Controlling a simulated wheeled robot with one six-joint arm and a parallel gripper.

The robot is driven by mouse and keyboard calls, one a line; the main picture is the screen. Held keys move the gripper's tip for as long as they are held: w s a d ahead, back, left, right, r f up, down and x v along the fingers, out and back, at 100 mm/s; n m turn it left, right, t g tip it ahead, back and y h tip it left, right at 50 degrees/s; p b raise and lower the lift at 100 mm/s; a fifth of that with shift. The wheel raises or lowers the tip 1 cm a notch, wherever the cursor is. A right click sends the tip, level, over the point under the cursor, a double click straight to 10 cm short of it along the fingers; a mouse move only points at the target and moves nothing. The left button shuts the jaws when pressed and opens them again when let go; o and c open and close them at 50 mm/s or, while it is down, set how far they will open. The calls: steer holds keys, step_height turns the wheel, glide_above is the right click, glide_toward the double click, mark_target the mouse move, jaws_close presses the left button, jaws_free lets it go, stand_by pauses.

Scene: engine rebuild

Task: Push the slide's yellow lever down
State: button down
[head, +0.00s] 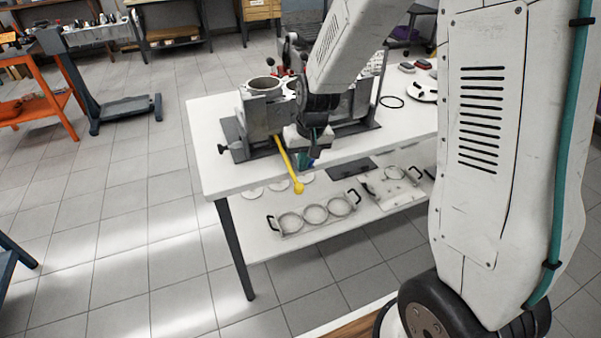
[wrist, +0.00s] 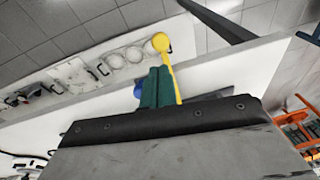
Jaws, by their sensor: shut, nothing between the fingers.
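The yellow lever (head: 286,160) slants down from the grey slide assembly (head: 262,115) on the white table, and its ball end hangs at the table's front edge in the head view. In the wrist view the lever's ball (wrist: 161,42) and rod show just beyond and beside the green fingers. My gripper (head: 308,160) is just right of the lever in the head view. In the wrist view my gripper (wrist: 156,72) is shut and holds nothing. The fingers overlap the rod there, and I cannot tell whether they touch it. The lever's base is hidden in the wrist view.
The white table (head: 212,150) has a lower shelf (head: 262,245) with a ring tray (head: 315,214) and other parts.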

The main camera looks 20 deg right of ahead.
steer(key=s+r, duration=0.3)
steer(key=r, duration=0.4)
steer(key=shift+s+d, duration=0.15)
steer(key=shift+d, duration=0.05)
steer(key=shift+s, duration=0.1)
steer(key=s+r, duration=0.6)
steer(key=s, duration=0.6)
steer(key=s+d+r+h, duration=0.1)
steer(key=s+r, duration=0.6)
steer(key=s, duration=0.6)
steer(key=shift+d+n, duration=0.2)
steer(key=shift+n, duration=0.2)
